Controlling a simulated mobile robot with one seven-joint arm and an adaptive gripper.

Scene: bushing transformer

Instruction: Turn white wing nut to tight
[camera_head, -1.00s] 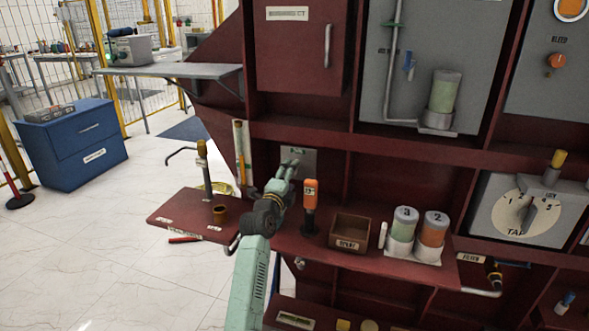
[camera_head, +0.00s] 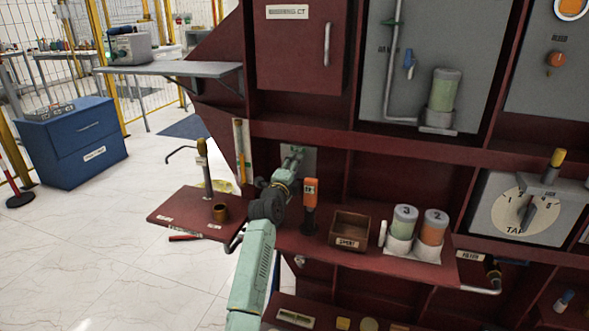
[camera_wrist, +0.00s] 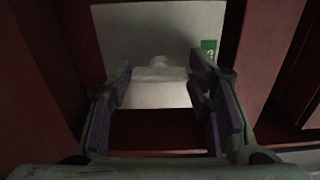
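The white wing nut (camera_wrist: 159,70) shows in the wrist view, on a pale plate (camera_wrist: 160,25) fixed to the dark red panel. Its pale shape blends with the plate, so its wings are hard to make out. My gripper (camera_wrist: 160,90) is open, its two purple-padded fingers spread to the left and right of the nut with gaps on both sides. In the head view my gripper (camera_head: 293,160) is up at the plate (camera_head: 309,158), and it hides the nut there.
A green label (camera_wrist: 208,48) is on the plate's right side. Below my wrist, a red shelf holds an orange-handled tool (camera_head: 310,192), an open box (camera_head: 349,230) and two numbered canisters (camera_head: 402,224). Red panel walls flank the plate.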

